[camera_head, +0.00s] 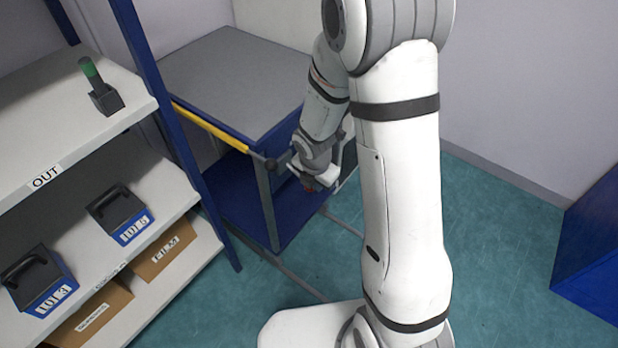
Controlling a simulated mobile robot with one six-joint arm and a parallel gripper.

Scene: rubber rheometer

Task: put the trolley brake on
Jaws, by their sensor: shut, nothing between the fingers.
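The trolley (235,80) stands behind the shelf rack, with a grey top, a blue lower shelf (240,200) and grey legs. A yellow bar (212,127) runs along its near left edge. My gripper (309,185) is shut and empty, low at the trolley's near right corner, beside the frame. A small red part (308,188) shows at the fingertips; I cannot tell whether it is the brake or whether the fingers touch it. My wrist and arm hide much of the trolley's right side. No brake pedal or lever can be clearly made out.
A shelf rack with blue posts (180,140) stands at left, holding blue-and-black blocks (120,213), a green-topped tool (92,75) and cardboard boxes (163,250). A blue box-like object (590,250) stands at far right. Green floor (500,240) between is clear.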

